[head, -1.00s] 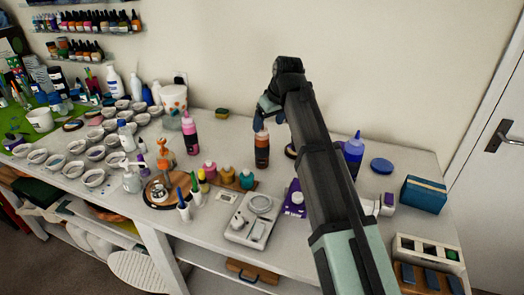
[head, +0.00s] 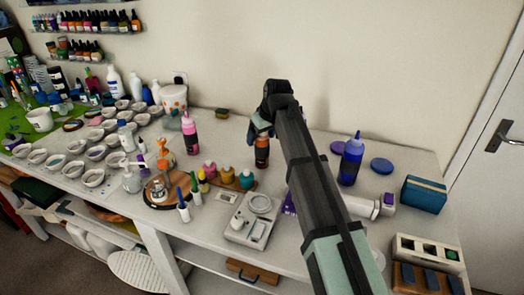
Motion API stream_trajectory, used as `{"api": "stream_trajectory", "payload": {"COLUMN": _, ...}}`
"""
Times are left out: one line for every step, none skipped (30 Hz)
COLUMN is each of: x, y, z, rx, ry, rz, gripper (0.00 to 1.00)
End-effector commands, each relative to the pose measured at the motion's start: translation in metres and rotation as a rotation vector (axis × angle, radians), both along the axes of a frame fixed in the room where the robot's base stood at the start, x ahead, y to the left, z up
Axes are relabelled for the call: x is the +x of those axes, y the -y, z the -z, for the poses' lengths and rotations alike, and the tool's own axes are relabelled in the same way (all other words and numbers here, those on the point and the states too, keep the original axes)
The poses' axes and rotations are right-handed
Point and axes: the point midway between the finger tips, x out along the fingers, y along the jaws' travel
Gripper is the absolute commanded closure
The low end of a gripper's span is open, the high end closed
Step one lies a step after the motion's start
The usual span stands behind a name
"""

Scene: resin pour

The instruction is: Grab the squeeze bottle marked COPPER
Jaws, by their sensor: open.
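A squeeze bottle with a copper-brown body and a dark label band (head: 262,154) stands upright on the white table, near the middle of the head view. Its lettering is too small to read. My gripper (head: 259,130) is open, pointing down at the bottle's top. Its fingers cover the bottle's cap and nozzle. I cannot tell whether they touch the bottle. A pink squeeze bottle (head: 190,134) stands to the left, and a blue one (head: 351,160) to the right beyond my arm.
Small colour bottles stand on a wooden board (head: 235,185) in front. A scale (head: 248,225) is nearer the table's front edge. Several white cups fill the left side. A sponge (head: 222,113) lies at the back. The table between the pink and copper bottles is fairly clear.

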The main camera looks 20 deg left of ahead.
Motion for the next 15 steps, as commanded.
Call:
{"api": "stream_trajectory", "payload": {"x": 0.0, "y": 0.0, "z": -0.0003, "rx": 0.0, "ry": 0.0, "rz": 0.0, "gripper": 0.18}}
{"api": "stream_trajectory", "payload": {"x": 0.0, "y": 0.0, "z": -0.0003, "rx": 0.0, "ry": 0.0, "rz": 0.0, "gripper": 0.18}}
{"api": "stream_trajectory", "payload": {"x": 0.0, "y": 0.0, "z": -0.0004, "rx": 0.0, "ry": 0.0, "rz": 0.0, "gripper": 0.18}}
{"api": "stream_trajectory", "payload": {"x": 0.0, "y": 0.0, "z": -0.0004, "rx": 0.0, "ry": 0.0, "rz": 0.0, "gripper": 0.2}}
{"api": "stream_trajectory", "payload": {"x": -0.0001, "y": 0.0, "z": -0.0005, "rx": 0.0, "ry": 0.0, "rz": 0.0, "gripper": 0.23}}
{"api": "stream_trajectory", "payload": {"x": -0.0001, "y": 0.0, "z": -0.0005, "rx": 0.0, "ry": 0.0, "rz": 0.0, "gripper": 0.27}}
{"api": "stream_trajectory", "payload": {"x": -0.0002, "y": 0.0001, "z": -0.0006, "rx": 0.0, "ry": 0.0, "rz": 0.0, "gripper": 0.3}}
{"api": "stream_trajectory", "payload": {"x": -0.0002, "y": 0.0001, "z": -0.0006, "rx": 0.0, "ry": 0.0, "rz": 0.0, "gripper": 0.32}}
{"api": "stream_trajectory", "payload": {"x": -0.0002, "y": 0.0001, "z": -0.0006, "rx": 0.0, "ry": 0.0, "rz": 0.0, "gripper": 0.36}}
{"api": "stream_trajectory", "payload": {"x": -0.0002, "y": 0.0001, "z": -0.0006, "rx": 0.0, "ry": 0.0, "rz": 0.0, "gripper": 0.39}}
{"api": "stream_trajectory", "payload": {"x": -0.0002, "y": 0.0001, "z": -0.0006, "rx": 0.0, "ry": 0.0, "rz": 0.0, "gripper": 0.42}}
{"api": "stream_trajectory", "payload": {"x": -0.0002, "y": 0.0001, "z": -0.0006, "rx": 0.0, "ry": 0.0, "rz": 0.0, "gripper": 0.46}}
{"api": "stream_trajectory", "payload": {"x": -0.0002, "y": 0.0001, "z": -0.0007, "rx": 0.0, "ry": 0.0, "rz": 0.0, "gripper": 0.49}}
{"api": "stream_trajectory", "payload": {"x": -0.0002, "y": 0.0001, "z": -0.0007, "rx": 0.0, "ry": 0.0, "rz": 0.0, "gripper": 0.52}}
{"api": "stream_trajectory", "payload": {"x": -0.0002, "y": 0.0002, "z": -0.0006, "rx": 0.0, "ry": 0.0, "rz": 0.0, "gripper": 0.55}}
